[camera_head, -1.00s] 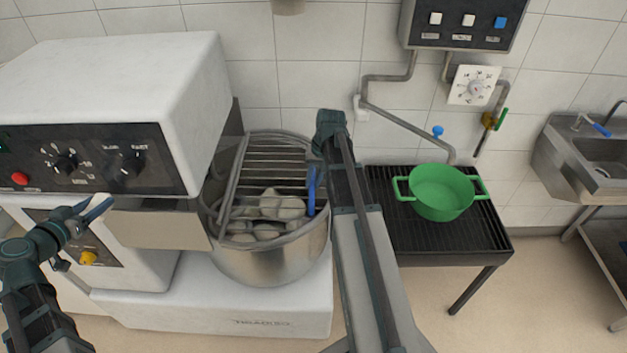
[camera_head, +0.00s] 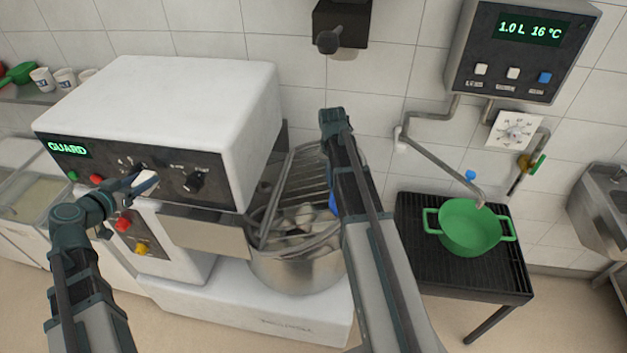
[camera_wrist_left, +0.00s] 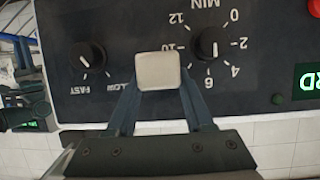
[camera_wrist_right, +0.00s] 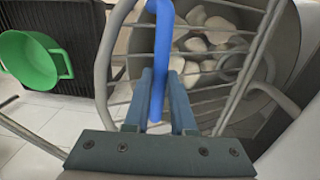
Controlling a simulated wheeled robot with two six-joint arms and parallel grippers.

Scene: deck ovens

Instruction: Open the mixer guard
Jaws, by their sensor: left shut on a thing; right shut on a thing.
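The mixer guard (camera_head: 312,172) is a grey wire grille over the steel bowl (camera_head: 300,273). It looks tilted up at the back, with pale lumps (camera_head: 303,214) visible in the bowl below. Its blue handle (camera_head: 333,203) is mostly hidden by my right arm in the head view. In the right wrist view my right gripper (camera_wrist_right: 160,95) is shut on the blue handle (camera_wrist_right: 162,40). My left gripper (camera_head: 143,183) is shut on a small pale block (camera_wrist_left: 157,71), in front of the mixer's control panel (camera_head: 110,165). Whether the block touches the panel, I cannot tell.
A green "GUARD" display (camera_head: 67,149) is lit on the panel. A green pot (camera_head: 469,228) stands on a black grill stand (camera_head: 405,240) to the right, under a bent pipe (camera_head: 445,165). A wall box (camera_head: 520,50) reads 1.0 L 16 °C. A sink (camera_head: 603,215) is far right.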

